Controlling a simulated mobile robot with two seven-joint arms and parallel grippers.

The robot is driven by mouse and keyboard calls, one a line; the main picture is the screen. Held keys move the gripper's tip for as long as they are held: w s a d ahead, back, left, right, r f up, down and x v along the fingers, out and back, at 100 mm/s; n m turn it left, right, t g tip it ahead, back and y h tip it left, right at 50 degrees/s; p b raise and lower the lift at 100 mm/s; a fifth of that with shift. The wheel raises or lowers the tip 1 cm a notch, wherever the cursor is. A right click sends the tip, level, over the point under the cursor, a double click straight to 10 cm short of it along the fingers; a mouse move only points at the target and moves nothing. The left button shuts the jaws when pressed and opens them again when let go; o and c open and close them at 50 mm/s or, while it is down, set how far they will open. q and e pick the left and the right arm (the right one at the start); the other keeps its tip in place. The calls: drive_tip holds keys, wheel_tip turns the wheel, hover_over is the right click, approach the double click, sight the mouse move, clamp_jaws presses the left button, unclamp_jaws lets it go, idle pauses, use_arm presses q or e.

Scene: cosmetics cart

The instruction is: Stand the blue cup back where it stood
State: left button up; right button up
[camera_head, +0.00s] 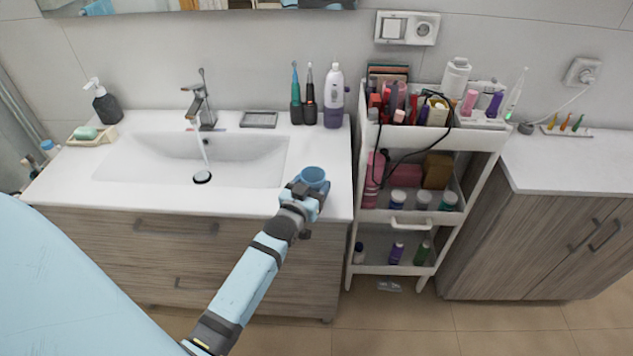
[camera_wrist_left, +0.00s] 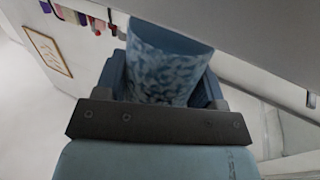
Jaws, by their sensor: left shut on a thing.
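The blue cup (camera_head: 313,177) is at the front right of the white washbasin counter, upright, with its open top showing. My left gripper (camera_head: 304,190) is shut on it from the front. In the left wrist view the cup (camera_wrist_left: 168,66) has a mottled blue pattern and sits between the fingers of the gripper (camera_wrist_left: 165,85). I cannot tell whether the cup's base touches the counter (camera_head: 333,185). My right gripper is not in view.
The sink (camera_head: 240,158) lies to the left, with water running from the tap (camera_head: 203,105). Electric toothbrushes (camera_head: 303,95) and a white-purple bottle (camera_head: 334,95) stand behind. A loaded cart (camera_head: 472,140) stands close on the right. The counter between cup and bottle is clear.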

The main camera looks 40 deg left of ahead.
use_arm(q)
drive_tip(key=shift+w+a+f, duration=0.1)
drive_tip(key=shift+w+f, duration=0.3)
drive_tip(key=shift+w, duration=0.2)
drive_tip(key=shift+w+a+f, duration=0.1)
drive_tip(key=shift+w+f, duration=0.25)
drive_tip(key=shift+w, duration=0.2)
drive_tip(key=shift+s, duration=0.1)
drive_tip(key=shift+f, duration=0.1)
drive_tip(key=o, duration=0.9)
